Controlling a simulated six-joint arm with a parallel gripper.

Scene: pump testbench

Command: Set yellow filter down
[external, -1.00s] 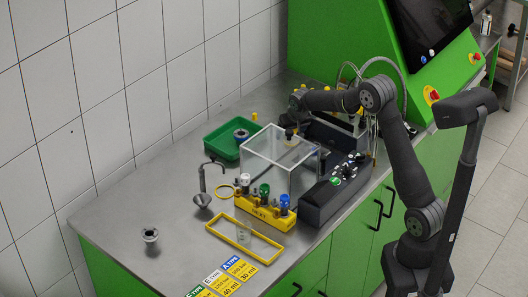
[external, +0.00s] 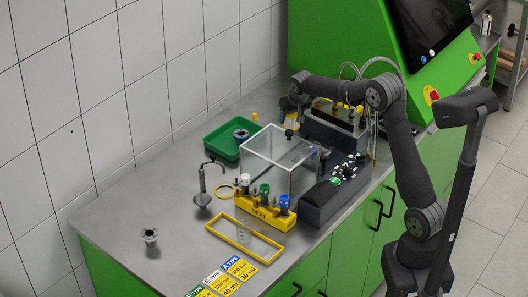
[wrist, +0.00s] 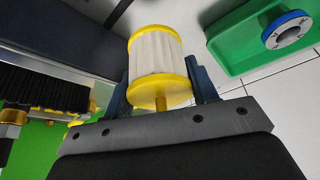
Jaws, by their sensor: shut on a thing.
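The yellow filter (wrist: 156,60) has a white pleated body between two yellow end caps. In the wrist view it sits between the blue fingers of my gripper (wrist: 160,88), which is shut on it. In the external view my gripper (external: 294,99) is at the back of the bench, behind the clear box and to the right of the green tray. The filter is small and partly hidden there. I cannot tell whether its lower end touches a surface.
A green tray (external: 221,148) holding a blue-rimmed ring (external: 241,134) is at the left of my gripper. A clear box (external: 272,165) stands in front. A yellow rack (external: 258,217) with several coloured-top parts is nearer.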

